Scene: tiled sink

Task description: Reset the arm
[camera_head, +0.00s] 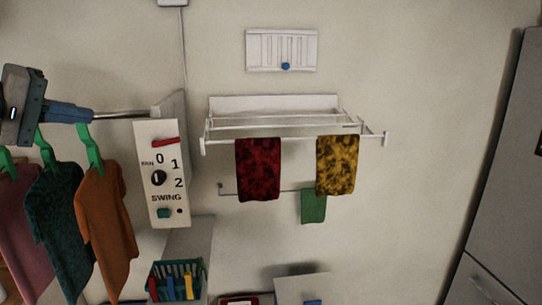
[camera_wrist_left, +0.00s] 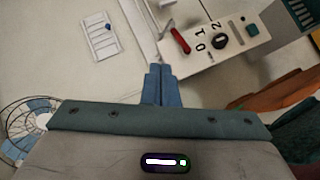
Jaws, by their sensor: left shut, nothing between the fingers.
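My left gripper (camera_head: 86,115) comes in from the left edge in the head view, above the hanging shirts. Its blue fingers are together and empty; they also show in the left wrist view (camera_wrist_left: 161,80). In the head view the fingertips are close to the rod, just above the orange shirt's green hanger. I cannot tell whether they touch it. My right gripper is in neither view.
A white control panel (camera_head: 160,190) with a dial and red switch stands right of the shirts. An orange shirt (camera_head: 105,220) and a teal shirt (camera_head: 58,225) hang left. A wall rack (camera_head: 270,104) holds red (camera_head: 258,170) and yellow (camera_head: 337,165) towels. A basket (camera_head: 160,270) is below.

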